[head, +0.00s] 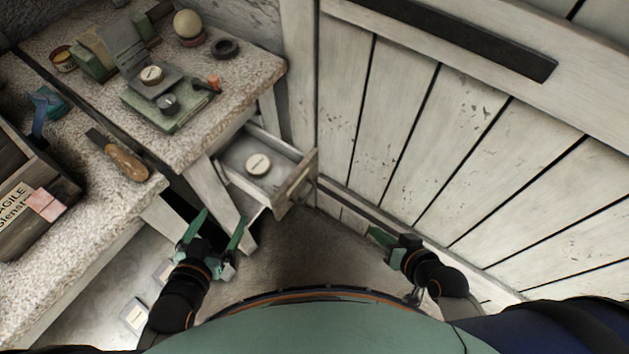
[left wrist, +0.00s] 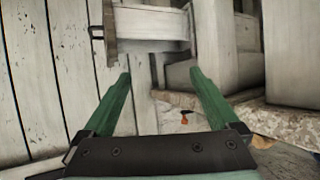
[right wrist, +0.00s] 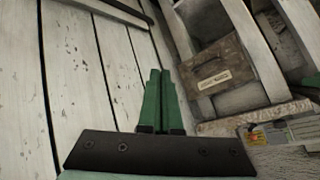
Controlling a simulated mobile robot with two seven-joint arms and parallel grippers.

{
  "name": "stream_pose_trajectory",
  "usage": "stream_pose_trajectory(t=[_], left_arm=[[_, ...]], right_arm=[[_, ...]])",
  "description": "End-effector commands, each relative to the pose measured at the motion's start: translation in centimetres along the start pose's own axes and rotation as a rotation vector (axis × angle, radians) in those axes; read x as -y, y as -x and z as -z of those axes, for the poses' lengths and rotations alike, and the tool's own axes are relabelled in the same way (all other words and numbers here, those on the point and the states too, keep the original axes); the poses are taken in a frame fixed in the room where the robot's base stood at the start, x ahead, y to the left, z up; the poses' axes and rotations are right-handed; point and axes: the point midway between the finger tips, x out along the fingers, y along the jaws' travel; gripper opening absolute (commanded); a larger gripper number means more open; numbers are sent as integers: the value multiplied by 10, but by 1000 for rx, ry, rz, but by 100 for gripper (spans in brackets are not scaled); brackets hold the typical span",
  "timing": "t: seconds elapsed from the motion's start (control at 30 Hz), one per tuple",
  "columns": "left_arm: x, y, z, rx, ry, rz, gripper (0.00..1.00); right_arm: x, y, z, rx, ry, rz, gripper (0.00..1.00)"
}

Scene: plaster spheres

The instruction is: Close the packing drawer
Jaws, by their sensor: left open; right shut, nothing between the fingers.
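The packing drawer (head: 252,181) stands pulled out under the right end of the stone-topped bench, with its front panel (head: 297,184) near the plank wall. A round pale tin (head: 257,164) lies inside it. The drawer also shows in the left wrist view (left wrist: 150,24), at the top, beyond the fingertips. My left gripper (head: 221,220) is open and empty, to the left of and nearer than the drawer front, apart from it. My right gripper (head: 372,233) is shut and empty, to the right of the drawer front and apart from it.
A wood-handled tool (head: 127,162) and a crate (head: 30,205) are left. The plank wall (head: 440,140) bounds the right. Floor before the drawer is clear.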

Motion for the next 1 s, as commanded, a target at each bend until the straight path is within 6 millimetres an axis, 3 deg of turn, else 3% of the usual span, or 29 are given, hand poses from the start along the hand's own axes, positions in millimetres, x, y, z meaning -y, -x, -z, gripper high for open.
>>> stream_pose_trajectory(t=[0.03, 0.2, 0.33, 0.47, 0.7, 0.87, 1.0], left_arm=[[1, -14, -2, -78, -24, 0, 94], [1, -21, 38, -329, -95, -1, 94], [-3, -16, 65, -520, -149, -4, 94], [-10, -2, 87, -702, -201, -10, 94], [-21, 28, 111, -928, -265, -18, 94], [-23, 36, 118, -971, -277, -21, 94], [-23, 35, 118, -960, -273, -20, 94]], right_arm=[[-10, -23, -10, -1, -75, 40, 0], [-10, -52, -6, 6, -329, 209, 0], [-6, -67, 5, 9, -502, 369, 0], [0, -71, 22, 10, -649, 547, 0], [8, -59, 52, 12, -805, 802, 0], [12, -53, 63, 13, -833, 860, 0], [22, -60, 69, 12, -836, 865, 0]])
